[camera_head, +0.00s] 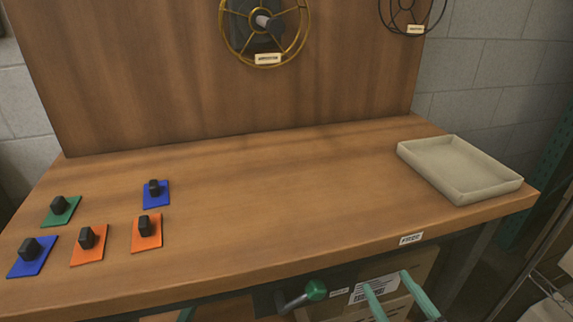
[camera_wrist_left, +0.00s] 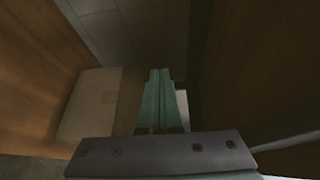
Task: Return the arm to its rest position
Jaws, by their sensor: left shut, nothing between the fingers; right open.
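My right gripper (camera_head: 387,281) shows at the lower right of the head view, in front of and below the table's front edge. Its two green fingers are apart, with nothing between them. My left gripper (camera_wrist_left: 159,75) shows in the left wrist view with its green fingers together and nothing held. Dark brown surfaces lie on both sides of it, and a paler flat panel is at its left. I cannot make out the left gripper in the head view.
The wooden table (camera_head: 270,205) is clear in the middle. Blue, green and orange plates with black knobs, such as the orange plate (camera_head: 146,235), lie at the left. A beige tray (camera_head: 490,193) is at the right. A gold wire wheel (camera_head: 301,35) hangs on the back panel.

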